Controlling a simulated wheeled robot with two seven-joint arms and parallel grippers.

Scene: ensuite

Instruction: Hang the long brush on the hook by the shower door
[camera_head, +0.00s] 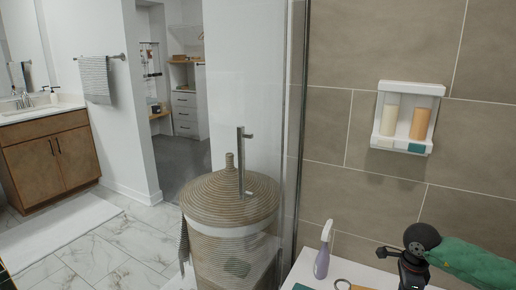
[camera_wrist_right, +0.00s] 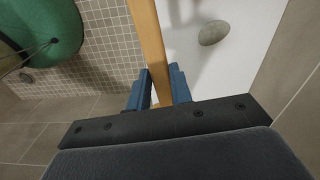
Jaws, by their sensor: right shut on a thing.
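My right gripper (camera_wrist_right: 158,92) shows in the right wrist view, its two blue fingers shut on a light wooden stick, the long brush's handle (camera_wrist_right: 149,35). The handle runs up out of the top of that view, and the brush head is out of sight. The glass shower door (camera_head: 222,110) has an upright metal handle (camera_head: 242,160). I cannot make out a hook in either view. My left gripper is not in view.
A white ledge (camera_head: 372,275) at the lower right holds a spray bottle (camera_head: 322,258) and a ring-shaped item (camera_head: 342,284). A dispenser rack (camera_head: 407,118) hangs on the tiled wall. A woven lidded basket (camera_head: 210,200) stands behind the glass. The wall left of the rack is bare.

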